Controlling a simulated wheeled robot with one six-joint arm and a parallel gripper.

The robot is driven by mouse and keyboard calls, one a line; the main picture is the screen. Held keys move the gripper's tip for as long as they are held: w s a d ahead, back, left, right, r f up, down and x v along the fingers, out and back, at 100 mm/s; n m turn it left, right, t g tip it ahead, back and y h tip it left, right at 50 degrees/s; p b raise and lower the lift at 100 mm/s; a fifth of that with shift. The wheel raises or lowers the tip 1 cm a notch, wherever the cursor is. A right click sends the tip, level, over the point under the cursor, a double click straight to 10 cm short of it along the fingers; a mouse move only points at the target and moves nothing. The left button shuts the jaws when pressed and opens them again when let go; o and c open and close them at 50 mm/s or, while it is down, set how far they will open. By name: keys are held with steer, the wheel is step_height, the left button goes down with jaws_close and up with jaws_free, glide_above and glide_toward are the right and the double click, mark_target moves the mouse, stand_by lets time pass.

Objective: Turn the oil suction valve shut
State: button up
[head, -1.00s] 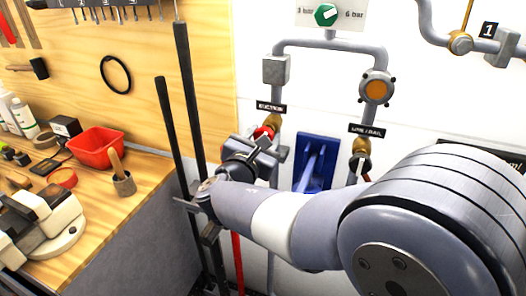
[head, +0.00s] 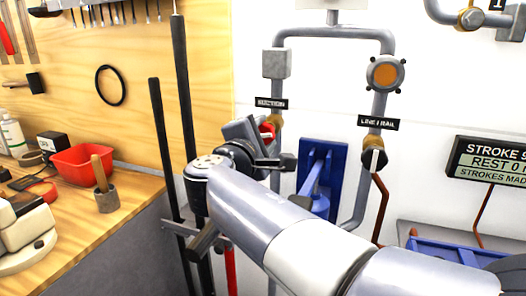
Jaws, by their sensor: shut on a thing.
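The suction valve has a brass body (head: 277,119) on the vertical grey pipe, just under the SUCTION label (head: 271,103). Its red handle (head: 267,131) shows only in part, behind my gripper (head: 264,142). My gripper is at the valve and shut on the red handle. The fingers and wrist hide most of the handle, so its exact angle cannot be told.
A blue bracket with a lever (head: 318,178) is between the pipes. Tall black bars (head: 184,110) stand left of my wrist. A workbench (head: 137,200) holds a red bin (head: 83,164).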

steer(key=shift+f+m+b, duration=0.15)
steer(key=shift+m+b, duration=0.85)
steer(key=shift+b, duration=0.1)
steer(key=o, duration=1)
steer(key=v, duration=1)
steer(key=shift+s, duration=0.4)
steer(key=shift+w+a, duration=0.1)
